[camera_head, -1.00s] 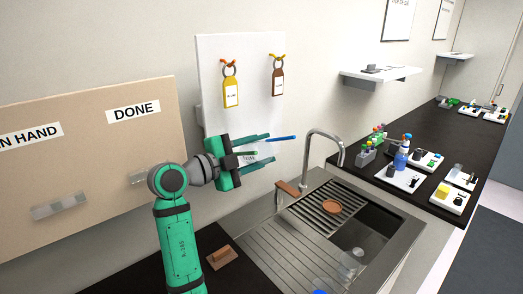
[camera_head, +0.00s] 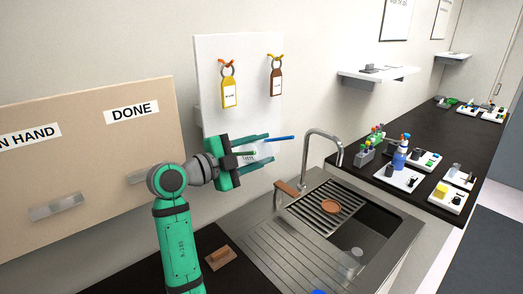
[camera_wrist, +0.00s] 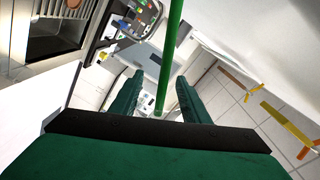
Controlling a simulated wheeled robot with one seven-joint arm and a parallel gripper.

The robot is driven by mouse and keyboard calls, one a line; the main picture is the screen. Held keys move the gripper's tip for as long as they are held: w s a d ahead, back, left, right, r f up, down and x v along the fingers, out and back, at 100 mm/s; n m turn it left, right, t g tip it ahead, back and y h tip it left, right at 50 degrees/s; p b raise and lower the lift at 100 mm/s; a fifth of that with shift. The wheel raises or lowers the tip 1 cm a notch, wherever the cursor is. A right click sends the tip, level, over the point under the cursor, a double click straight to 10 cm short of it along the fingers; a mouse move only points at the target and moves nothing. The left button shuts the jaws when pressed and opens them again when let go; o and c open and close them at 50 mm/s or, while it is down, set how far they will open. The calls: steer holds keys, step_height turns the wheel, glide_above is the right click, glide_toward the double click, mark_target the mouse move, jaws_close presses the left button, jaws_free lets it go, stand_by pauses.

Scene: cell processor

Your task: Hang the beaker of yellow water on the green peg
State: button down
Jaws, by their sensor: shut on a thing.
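My gripper (camera_head: 262,151) is in front of the white board, beside a blue peg (camera_head: 281,138). A thin green peg (camera_wrist: 169,55) runs between its two fingers in the wrist view, apart from both fingers. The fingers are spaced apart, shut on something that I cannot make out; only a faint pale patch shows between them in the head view. I cannot pick out the beaker's outline or any yellow water.
The white board (camera_head: 212,60) carries a yellow tag (camera_head: 229,92) and a brown tag (camera_head: 276,84) above my gripper. A sink (camera_head: 330,225) with a tall faucet (camera_head: 325,133) lies below right. A beige board (camera_head: 90,170) stands at the left.

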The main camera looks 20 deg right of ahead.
steer(key=shift+w+a+f, duration=0.2)
steer(key=shift+w+f, duration=0.05)
steer(key=shift+w, duration=0.3)
steer(key=shift+s, duration=0.1)
steer(key=shift+s+d+r, duration=0.15)
steer(key=shift+s+r, duration=0.1)
steer(key=shift+s, duration=0.15)
stand_by(0.4)
steer(key=c, duration=2)
jaws_free()
jaws_close()
